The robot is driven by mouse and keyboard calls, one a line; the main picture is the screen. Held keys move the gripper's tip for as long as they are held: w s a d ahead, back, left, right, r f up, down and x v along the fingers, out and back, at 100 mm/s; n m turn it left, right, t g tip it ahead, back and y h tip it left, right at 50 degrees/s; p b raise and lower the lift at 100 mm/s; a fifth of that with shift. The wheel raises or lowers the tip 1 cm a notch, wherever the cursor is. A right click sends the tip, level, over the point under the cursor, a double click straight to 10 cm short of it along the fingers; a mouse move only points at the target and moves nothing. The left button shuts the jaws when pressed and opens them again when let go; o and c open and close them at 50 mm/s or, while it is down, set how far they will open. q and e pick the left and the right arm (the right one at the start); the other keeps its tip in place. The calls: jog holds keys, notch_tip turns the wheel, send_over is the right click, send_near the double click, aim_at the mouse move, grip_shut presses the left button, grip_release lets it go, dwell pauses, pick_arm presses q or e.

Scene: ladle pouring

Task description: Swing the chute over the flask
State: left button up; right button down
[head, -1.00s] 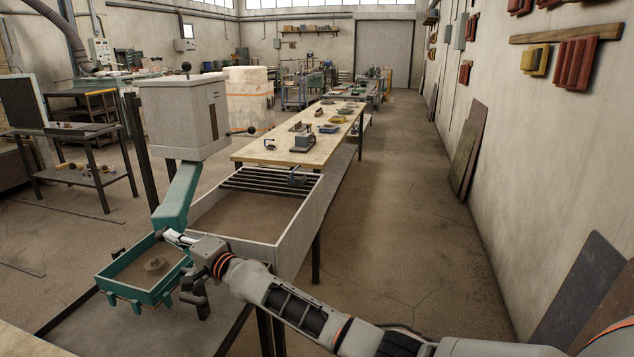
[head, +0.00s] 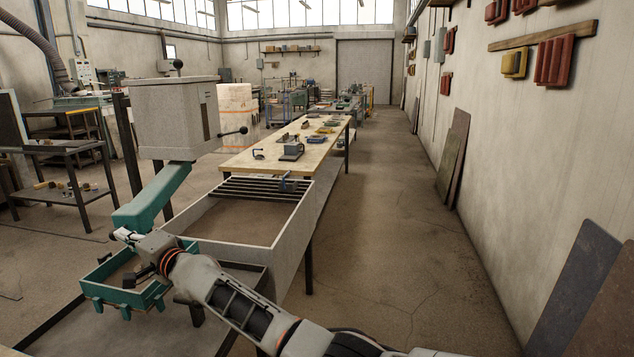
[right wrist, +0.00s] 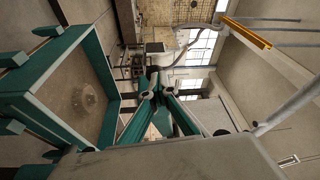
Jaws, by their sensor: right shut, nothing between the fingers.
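The teal chute (head: 150,200) slants down and left from under the grey hopper box (head: 176,118). Its lower end is above the back part of the flask, as seen in the head view. The flask (head: 128,297) is an open teal frame with brown sand inside; in the right wrist view the flask (right wrist: 42,96) fills the left side, with a round mark in its sand. My right gripper (head: 122,236) is shut and empty at the chute's lower end. It appears against the chute, but contact is unclear. My left gripper is out of view.
A grey sand bin (head: 287,240) with a bar grate stands right of the flask. A long wooden workbench (head: 262,158) runs behind it with small tools. A lever with a black knob (head: 240,131) sticks out of the hopper. The right aisle floor is clear.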

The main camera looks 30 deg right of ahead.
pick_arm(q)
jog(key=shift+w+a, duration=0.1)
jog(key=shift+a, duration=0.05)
pick_arm(e)
jog(key=shift+s+a+r, duration=0.25)
jog(key=shift+a+r, duration=0.6)
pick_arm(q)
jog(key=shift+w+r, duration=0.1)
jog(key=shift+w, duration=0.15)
pick_arm(e)
jog(key=shift+r, duration=0.15)
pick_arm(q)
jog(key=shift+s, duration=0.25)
pick_arm(e)
jog(key=shift+s+a, duration=0.15)
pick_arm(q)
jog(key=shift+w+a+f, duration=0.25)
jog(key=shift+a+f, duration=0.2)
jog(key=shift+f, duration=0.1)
pick_arm(e)
jog(key=w+d+f+v, duration=0.1)
jog(key=f+v, duration=0.1)
jog(key=v, duration=1)
jog(key=shift+d, duration=0.5)
